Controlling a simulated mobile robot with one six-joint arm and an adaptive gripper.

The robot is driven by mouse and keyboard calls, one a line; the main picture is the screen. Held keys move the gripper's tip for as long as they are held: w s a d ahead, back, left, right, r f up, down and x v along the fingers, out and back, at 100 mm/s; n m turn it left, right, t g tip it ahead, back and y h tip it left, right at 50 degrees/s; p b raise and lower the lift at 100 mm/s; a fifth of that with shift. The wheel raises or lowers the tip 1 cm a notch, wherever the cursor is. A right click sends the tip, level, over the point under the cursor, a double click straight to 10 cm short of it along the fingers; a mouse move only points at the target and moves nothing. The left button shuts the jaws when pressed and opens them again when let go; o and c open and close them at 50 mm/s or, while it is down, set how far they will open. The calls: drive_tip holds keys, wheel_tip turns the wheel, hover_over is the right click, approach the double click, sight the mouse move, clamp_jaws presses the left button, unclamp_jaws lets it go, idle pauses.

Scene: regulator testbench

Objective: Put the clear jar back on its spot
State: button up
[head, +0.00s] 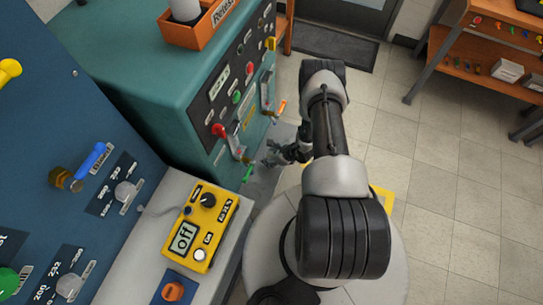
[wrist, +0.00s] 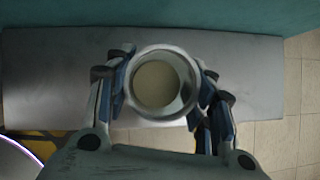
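The clear jar (wrist: 157,84) shows in the wrist view as a pale round rim around a beige inside, seen along its axis. My gripper (wrist: 162,88) has its blue-padded fingers on both sides of the jar, closed against its wall. Behind the jar is a flat grey shelf (wrist: 258,80); I cannot tell whether the jar touches it. In the head view my gripper (head: 284,153) is low beside the front of the teal cabinet, and the jar cannot be made out there. No marked spot for the jar is clear in either view.
The teal cabinet (head: 130,50) has levers and knobs on its front, close to my gripper. An orange box (head: 205,28) holding a pale cylinder stands on top. A yellow meter (head: 200,228) reading "off" lies on a grey bench. Tiled floor (head: 440,190) is open to the right.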

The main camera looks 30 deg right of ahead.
drive_tip(key=o, duration=0.4)
drive_tip(key=shift+d+r, duration=0.1)
drive_tip(key=shift+r, duration=0.25)
drive_tip(key=p+v, duration=0.4)
drive_tip(key=v, duration=0.7)
drive_tip(key=shift+s+d+r+p, duration=0.1)
drive_tip(key=shift+s+r+p, duration=0.15)
drive_tip(key=shift+p, duration=0.15)
